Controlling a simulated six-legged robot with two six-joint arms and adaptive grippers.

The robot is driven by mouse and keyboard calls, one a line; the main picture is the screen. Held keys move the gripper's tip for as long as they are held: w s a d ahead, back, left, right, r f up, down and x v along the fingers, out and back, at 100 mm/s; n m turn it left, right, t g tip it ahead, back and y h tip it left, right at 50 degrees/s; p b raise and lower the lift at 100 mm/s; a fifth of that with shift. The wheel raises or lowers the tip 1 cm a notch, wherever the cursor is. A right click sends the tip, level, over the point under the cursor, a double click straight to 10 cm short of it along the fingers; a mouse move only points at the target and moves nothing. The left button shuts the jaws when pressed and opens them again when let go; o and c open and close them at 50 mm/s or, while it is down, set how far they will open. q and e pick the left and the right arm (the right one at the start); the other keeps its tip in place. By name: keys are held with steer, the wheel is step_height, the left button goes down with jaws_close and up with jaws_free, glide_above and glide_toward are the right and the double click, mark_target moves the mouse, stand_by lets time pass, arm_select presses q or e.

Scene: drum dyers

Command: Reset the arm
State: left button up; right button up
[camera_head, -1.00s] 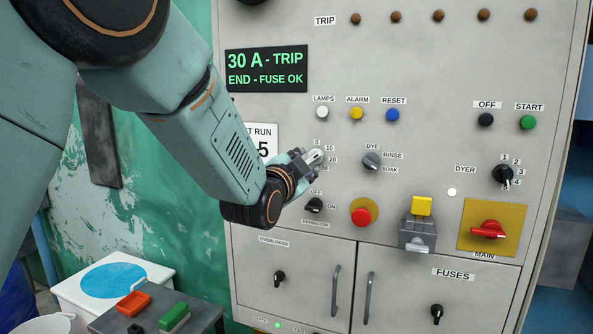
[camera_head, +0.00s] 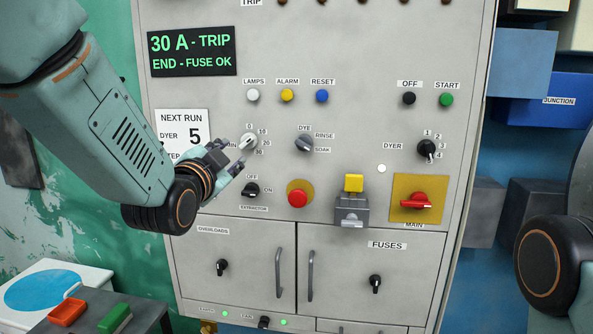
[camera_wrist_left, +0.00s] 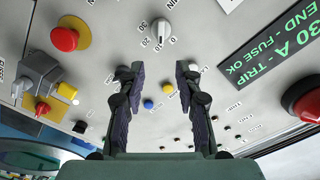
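My left arm comes in from the left, bent at the wrist. At the right edge of the head view part of my right arm shows; its gripper is out of view.
The display (camera_head: 191,53) reads 30 A - TRIP, END - FUSE OK. The extractor knob (camera_head: 251,189), red button (camera_head: 297,198) and yellow-topped grey box (camera_head: 352,205) are nearby. A red main switch (camera_head: 416,201) is to the right.

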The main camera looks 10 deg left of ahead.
arm_select(q)
steer(key=s+f+n+g+b, duration=0.25)
steer(key=s+f, duration=0.25)
steer(key=f, duration=0.7)
steer(key=s+a+f+n+g+b, duration=0.1)
steer(key=s+f+n+g+b, duration=0.2)
steer(key=f, duration=1)
steer(key=s+f+n+g+b, duration=0.1)
steer(key=s+f+n+g, duration=0.4)
steer(key=f, duration=0.7)
steer(key=s+f+g+b, duration=0.7)
steer(key=s+f+b, duration=0.3)
steer(key=s+f, duration=1.9)
steer(key=s, duration=0.3)
steer(key=shift+a+y, duration=0.3)
steer(key=shift+a, duration=0.05)
steer(key=shift+w+g, duration=0.1)
steer(key=shift+g, duration=0.15)
